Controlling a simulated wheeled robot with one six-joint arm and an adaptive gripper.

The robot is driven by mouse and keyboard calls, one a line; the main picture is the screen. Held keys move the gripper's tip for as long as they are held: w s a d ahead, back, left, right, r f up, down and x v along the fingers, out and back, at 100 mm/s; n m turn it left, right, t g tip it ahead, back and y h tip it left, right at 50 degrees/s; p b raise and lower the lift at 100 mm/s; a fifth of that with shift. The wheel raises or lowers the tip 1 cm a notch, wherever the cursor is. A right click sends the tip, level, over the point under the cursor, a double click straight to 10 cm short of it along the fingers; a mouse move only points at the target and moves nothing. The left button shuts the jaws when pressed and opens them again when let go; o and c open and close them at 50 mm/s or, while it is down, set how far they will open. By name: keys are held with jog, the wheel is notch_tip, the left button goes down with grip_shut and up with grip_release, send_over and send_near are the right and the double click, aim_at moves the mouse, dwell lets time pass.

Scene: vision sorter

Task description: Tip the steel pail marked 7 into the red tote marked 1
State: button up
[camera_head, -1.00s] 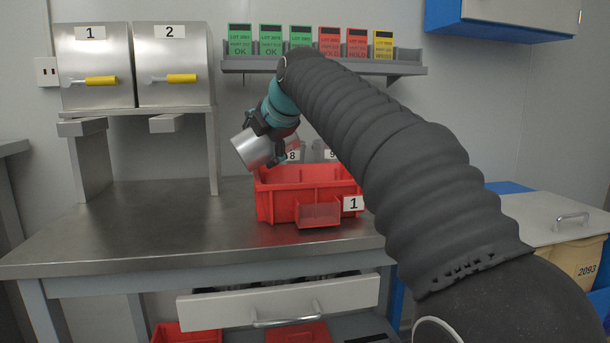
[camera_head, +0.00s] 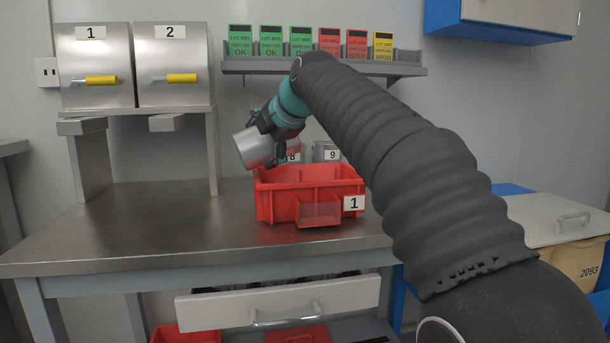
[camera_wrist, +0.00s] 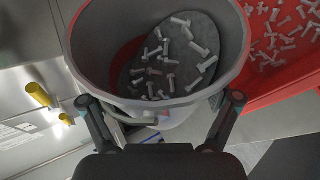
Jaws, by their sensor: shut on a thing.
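The steel pail (camera_head: 253,148) hangs tilted above the left back part of the red tote marked 1 (camera_head: 292,205). My gripper (camera_head: 276,148) is shut on the pail. In the wrist view my gripper's fingers (camera_wrist: 160,112) hold the pail (camera_wrist: 90,45) by its near side, and I look into its mouth. Several small bolts (camera_wrist: 168,62) lie inside the pail. The red tote (camera_wrist: 270,88) is beside the pail at the right of the wrist view, with several bolts lying in it. The pail's number mark is not visible.
Pails marked 8 (camera_head: 293,154) and 9 (camera_head: 328,152) stand behind the tote. Two steel bins marked 1 (camera_head: 95,60) and 2 (camera_head: 172,60) stand at the left. A card shelf (camera_head: 330,68) is above. The bench's left part (camera_head: 130,225) is clear.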

jog(key=shift+w+d+f+m+y+b, duration=0.1)
jog(key=shift+w+d+m+y+b, duration=0.2)
jog(key=shift+d+m+y+b, duration=0.3)
dwell(0.7)
jog(key=shift+w+d+r+m+g+y+b, duration=0.25)
jog(key=shift+d+r+m+g+y+b, duration=0.15)
jog(key=shift+d+r+m+y, duration=0.5)
dwell(1.5)
jog(key=shift+w+d+r+m+y+b, duration=0.35)
jog(key=shift+d+r+m+y+b, duration=0.2)
jog(key=shift+y+b, duration=0.4)
dwell(1.5)
